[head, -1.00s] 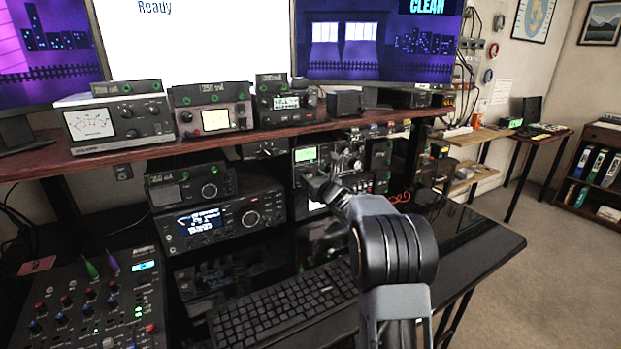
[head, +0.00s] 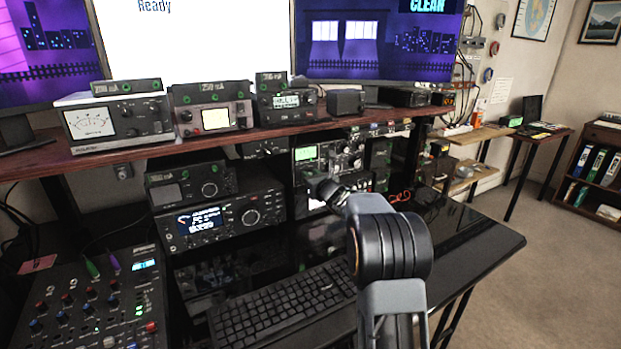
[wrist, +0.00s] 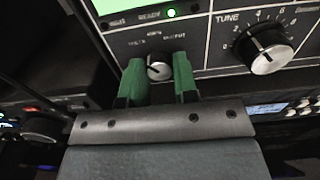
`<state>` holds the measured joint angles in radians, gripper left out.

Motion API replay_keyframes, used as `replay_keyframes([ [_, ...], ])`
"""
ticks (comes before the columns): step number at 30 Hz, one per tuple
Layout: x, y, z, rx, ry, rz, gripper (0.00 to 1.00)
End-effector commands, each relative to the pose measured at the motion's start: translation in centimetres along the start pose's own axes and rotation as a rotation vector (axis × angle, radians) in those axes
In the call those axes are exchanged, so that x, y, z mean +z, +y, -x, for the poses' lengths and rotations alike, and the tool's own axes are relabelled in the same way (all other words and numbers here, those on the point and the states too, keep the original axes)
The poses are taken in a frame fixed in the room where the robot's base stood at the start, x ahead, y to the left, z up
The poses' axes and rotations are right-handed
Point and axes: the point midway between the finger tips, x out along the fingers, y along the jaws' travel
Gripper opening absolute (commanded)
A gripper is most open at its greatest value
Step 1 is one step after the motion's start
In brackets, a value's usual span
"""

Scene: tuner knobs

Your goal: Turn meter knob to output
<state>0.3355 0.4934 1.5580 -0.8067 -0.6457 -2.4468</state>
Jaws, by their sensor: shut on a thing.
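The tuner (head: 307,153) stands under the shelf, with a lit green screen and several knobs. In the wrist view its panel (wrist: 200,45) shows a small meter knob (wrist: 158,70) with a silver cap, below a row of small labels; the right one appears to read output. My gripper (wrist: 159,80) has green fingertips on the left and right sides of this knob and is shut on it. The knob's exact pointer direction is hard to read. In the head view my gripper (head: 326,191) is at the tuner's lower front, and the arm hides part of the desk.
A larger black tune knob (wrist: 263,50) sits just right of my gripper. A radio (head: 222,215) stands left of the tuner. A keyboard (head: 280,300) lies on the desk in front, and a mixer (head: 95,305) is at the left. The shelf edge (head: 230,137) runs above.

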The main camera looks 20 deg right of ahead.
Motion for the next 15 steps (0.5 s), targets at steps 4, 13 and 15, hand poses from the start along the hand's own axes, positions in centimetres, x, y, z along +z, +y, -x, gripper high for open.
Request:
replay_keyframes([
  [4,-0.02,0.00,0.01,0.000,0.000,-0.005,0.04],
  [13,-0.17,0.01,0.02,0.000,-0.002,-0.126,0.04],
  [15,-0.20,0.01,0.02,-0.001,-0.002,-0.181,0.04],
])
